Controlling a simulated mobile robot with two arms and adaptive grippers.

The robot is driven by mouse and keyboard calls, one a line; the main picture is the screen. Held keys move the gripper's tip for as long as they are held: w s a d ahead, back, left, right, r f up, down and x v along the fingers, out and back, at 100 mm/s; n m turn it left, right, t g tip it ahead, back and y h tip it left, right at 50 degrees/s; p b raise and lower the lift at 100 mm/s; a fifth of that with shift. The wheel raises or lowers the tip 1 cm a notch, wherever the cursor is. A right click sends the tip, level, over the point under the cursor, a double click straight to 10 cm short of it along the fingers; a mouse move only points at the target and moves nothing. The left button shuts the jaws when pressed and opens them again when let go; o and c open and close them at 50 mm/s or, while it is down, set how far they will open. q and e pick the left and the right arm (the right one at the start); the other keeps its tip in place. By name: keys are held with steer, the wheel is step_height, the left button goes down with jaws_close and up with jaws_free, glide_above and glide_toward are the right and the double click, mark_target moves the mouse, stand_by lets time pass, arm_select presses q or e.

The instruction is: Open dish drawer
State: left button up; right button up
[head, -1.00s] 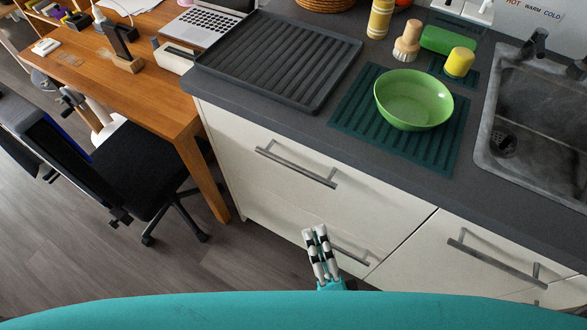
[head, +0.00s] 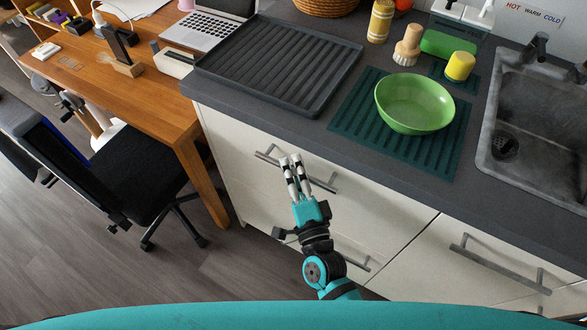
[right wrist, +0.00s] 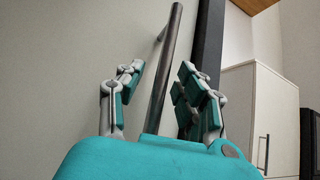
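The upper left drawer (head: 235,142) has a white front and is closed under the counter. Its grey bar handle (head: 322,184) also shows in the right wrist view (right wrist: 161,88). My right gripper (head: 290,160) is in front of this handle and hides its middle in the head view. In the right wrist view my right gripper (right wrist: 162,70) is open, with the bar running between its spread fingers; I cannot tell whether they touch it. My left gripper is not in view.
A lower drawer handle (head: 352,255) and a right-hand cabinet handle (head: 480,262) are nearby. The counter holds a dark drying tray (head: 280,62), a green bowl (head: 412,105) and a sink (head: 540,125). A desk (head: 160,100) and an office chair (head: 140,170) stand at the left.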

jaws_close()
stand_by(0.3)
steer(key=shift+f, duration=0.1)
